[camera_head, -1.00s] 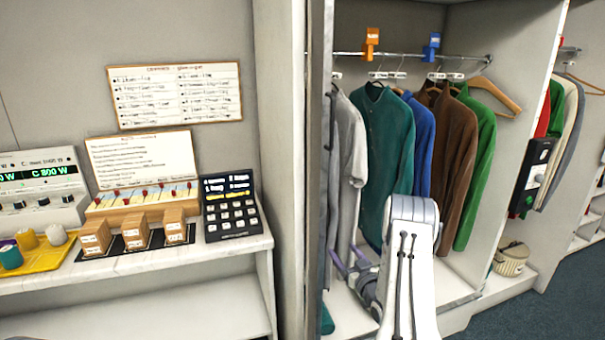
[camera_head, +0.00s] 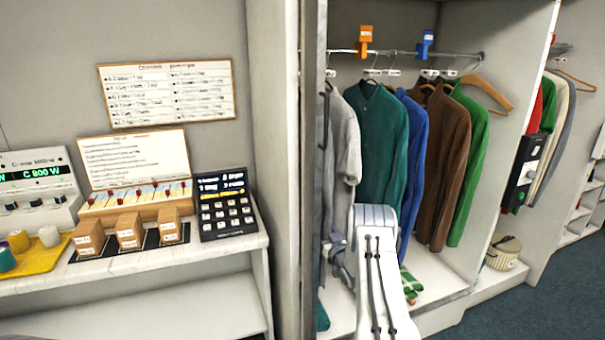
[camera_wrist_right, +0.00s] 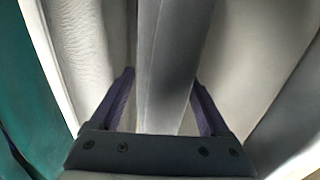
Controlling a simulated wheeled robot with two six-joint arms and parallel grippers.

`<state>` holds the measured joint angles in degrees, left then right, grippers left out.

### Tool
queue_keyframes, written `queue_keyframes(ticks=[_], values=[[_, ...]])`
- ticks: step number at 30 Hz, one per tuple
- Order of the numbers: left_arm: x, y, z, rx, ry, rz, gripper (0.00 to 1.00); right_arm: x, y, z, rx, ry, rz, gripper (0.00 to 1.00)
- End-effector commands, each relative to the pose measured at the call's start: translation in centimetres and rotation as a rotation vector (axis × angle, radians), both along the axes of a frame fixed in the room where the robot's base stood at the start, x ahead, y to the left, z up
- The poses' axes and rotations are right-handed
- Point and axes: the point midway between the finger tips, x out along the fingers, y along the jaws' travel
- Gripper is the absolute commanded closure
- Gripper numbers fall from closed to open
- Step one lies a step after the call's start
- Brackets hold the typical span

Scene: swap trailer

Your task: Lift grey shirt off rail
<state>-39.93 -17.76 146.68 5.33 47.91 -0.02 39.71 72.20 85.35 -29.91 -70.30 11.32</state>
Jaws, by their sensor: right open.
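The light grey shirt (camera_head: 346,140) hangs at the left end of the rail (camera_head: 396,54), partly hidden by the cubicle's front post. A darker grey garment (camera_head: 323,190) hangs just left of it. My right arm reaches in from below, with the gripper low among the grey clothes and mostly hidden in the head view. In the right wrist view my right gripper (camera_wrist_right: 160,95) is open, its purple fingers on either side of a grey fabric fold (camera_wrist_right: 165,60). I cannot tell which grey garment the fold belongs to. My left gripper is not in view.
A teal shirt (camera_head: 376,140) hangs close to the right of the grey shirt, then blue, brown and green ones. Orange (camera_head: 364,38) and blue (camera_head: 425,42) tags sit on the rail. The post (camera_head: 314,150) stands close on the left.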

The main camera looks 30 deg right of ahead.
Motion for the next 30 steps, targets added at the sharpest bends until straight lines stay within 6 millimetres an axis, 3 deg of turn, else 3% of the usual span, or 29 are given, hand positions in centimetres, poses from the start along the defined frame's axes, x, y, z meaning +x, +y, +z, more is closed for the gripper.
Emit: queue_keyframes(ticks=[8,14,15,30], values=[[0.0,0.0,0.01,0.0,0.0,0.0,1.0,0.31,-0.07,0.01,0.0,0.001,0.0,0.21],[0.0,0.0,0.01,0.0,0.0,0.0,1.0,0.28,-0.09,0.02,-0.001,0.0,0.0,0.93],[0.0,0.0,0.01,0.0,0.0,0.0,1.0,0.28,-0.09,0.02,-0.001,0.0,0.0,1.0],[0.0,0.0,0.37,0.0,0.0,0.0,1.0,0.47,0.08,0.9,-0.003,-0.005,0.003,1.0]])
